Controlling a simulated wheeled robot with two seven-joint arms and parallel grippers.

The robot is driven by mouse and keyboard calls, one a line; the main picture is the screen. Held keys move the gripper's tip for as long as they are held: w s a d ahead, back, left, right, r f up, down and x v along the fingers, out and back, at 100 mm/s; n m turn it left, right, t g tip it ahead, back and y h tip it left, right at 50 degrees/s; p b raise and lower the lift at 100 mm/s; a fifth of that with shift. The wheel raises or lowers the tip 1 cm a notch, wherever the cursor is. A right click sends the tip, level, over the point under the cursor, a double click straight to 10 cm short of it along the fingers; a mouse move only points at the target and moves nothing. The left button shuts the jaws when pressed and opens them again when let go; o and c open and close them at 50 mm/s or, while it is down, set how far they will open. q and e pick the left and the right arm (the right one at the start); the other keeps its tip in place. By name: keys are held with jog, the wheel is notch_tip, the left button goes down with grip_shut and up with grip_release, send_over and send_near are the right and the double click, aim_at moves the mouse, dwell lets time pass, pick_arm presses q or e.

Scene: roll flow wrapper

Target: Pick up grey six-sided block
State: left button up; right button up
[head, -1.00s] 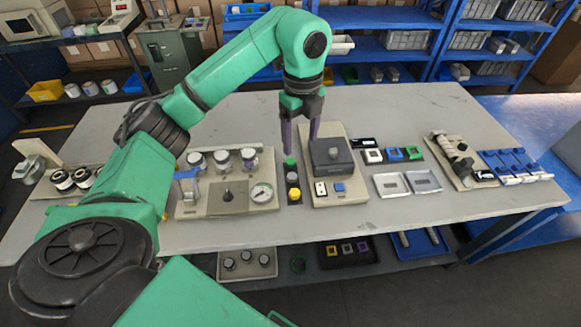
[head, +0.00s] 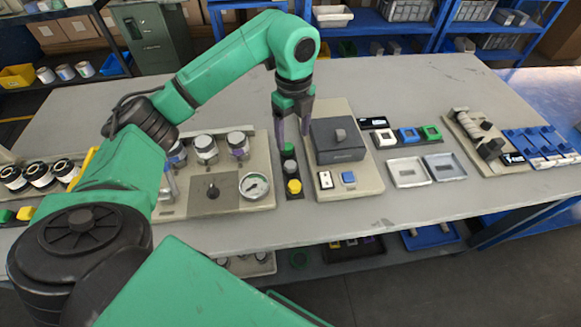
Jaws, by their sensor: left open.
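The small grey block (head: 290,166) stands in a narrow black strip holder (head: 294,211) near the middle of the table. It is between a green block (head: 289,150) behind it and a yellow block (head: 294,187) in front. Its six-sided shape is too small to make out clearly. My left gripper (head: 293,138) is open and empty, pointing down, with its fingertips close above the back end of the strip, near the green block. I cannot tell the exact height of the tips. My right gripper is not in view.
Left of the strip is a beige station with a dial gauge (head: 254,186) and several jars. Close on the right is a beige base with a dark box (head: 336,141) and a blue button (head: 348,177). Two shallow trays (head: 408,172) lie further right. The front table strip is clear.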

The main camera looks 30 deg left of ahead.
aim_at(291, 165)
pick_arm(q)
jog(key=f+p, duration=0.1)
jog(key=f, duration=0.4)
jog(key=f+p, duration=0.2)
jog(key=f, duration=0.3)
jog(key=shift+s+f, duration=0.2)
jog(key=shift+f, duration=0.1)
jog(key=shift+a+f, duration=0.1)
jog(key=shift+f, duration=0.1)
grip_shut()
